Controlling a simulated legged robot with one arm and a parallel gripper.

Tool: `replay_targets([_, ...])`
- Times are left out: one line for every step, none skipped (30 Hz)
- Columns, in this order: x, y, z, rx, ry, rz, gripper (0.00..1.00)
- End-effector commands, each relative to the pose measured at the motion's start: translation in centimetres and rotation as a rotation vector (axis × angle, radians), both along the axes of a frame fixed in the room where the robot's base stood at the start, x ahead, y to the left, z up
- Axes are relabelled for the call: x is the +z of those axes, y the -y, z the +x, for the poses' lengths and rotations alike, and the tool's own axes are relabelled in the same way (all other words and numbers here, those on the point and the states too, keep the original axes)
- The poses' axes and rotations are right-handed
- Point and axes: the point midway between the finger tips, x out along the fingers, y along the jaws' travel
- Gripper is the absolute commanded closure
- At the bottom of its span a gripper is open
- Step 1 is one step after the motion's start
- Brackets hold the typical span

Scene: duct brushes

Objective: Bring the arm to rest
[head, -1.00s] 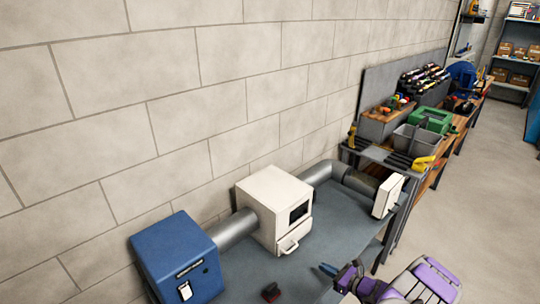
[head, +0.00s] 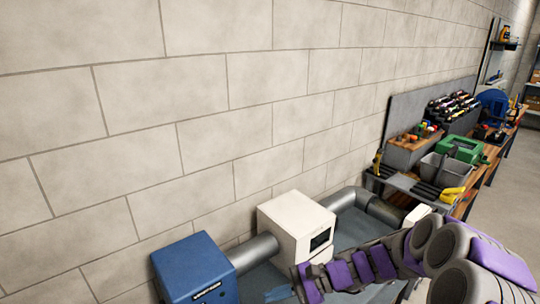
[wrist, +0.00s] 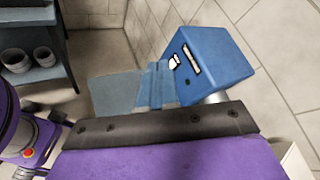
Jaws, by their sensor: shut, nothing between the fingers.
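My gripper (head: 278,294) shows at the bottom of the head view as blue fingers at the end of my purple and grey arm. It is low over the grey-blue bench, between the blue box and the white box. In the wrist view my gripper (wrist: 156,70) is shut and empty, with the blue box just beyond it to the right. I cannot tell its exact height above the bench. My arm reaches in from the lower right and hides much of the bench's front.
The blue box (head: 195,270), pipe (head: 257,249) and white box (head: 294,224) stand along the block wall (head: 220,90). A grey bin (head: 438,168) and green case (head: 463,149) are farther right. Open floor (head: 505,230) lies at right. A shelf (wrist: 35,45) with cups shows in the wrist view.

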Motion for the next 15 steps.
replay_targets([0.9,-0.5,-1.7,0.053,0.032,-0.035,1.0])
replay_targets([1.2,-0.7,-2.6,0.083,0.047,-0.056,1.0])
replay_targets([1.6,-0.9,-3.9,0.124,0.07,-0.085,1.0])
replay_targets([1.9,-1.0,-4.8,0.155,0.088,-0.108,1.0])
replay_targets([2.1,-1.1,-5.7,0.184,0.104,-0.131,1.0])
replay_targets([2.4,-1.1,-7.0,0.223,0.125,-0.162,1.0])
replay_targets([2.6,-1.1,-7.9,0.252,0.142,-0.186,1.0])
replay_targets([2.7,-1.0,-8.9,0.279,0.156,-0.209,1.0])
replay_targets([2.9,-0.9,-10.1,0.317,0.175,-0.24,1.0])
replay_targets([3.1,-0.7,-11.0,0.345,0.191,-0.266,1.0])
replay_targets([3.1,-0.5,-11.8,0.372,0.206,-0.292,1.0])
replay_targets([3.3,-0.2,-12.9,0.406,0.227,-0.325,1.0])
replay_targets([3.4,0.1,-13.7,0.431,0.243,-0.351,1.0])
replay_targets([3.4,0.4,-14.5,0.456,0.256,-0.376,1.0])
replay_targets([3.5,0.9,-15.6,0.49,0.273,-0.411,1.0])
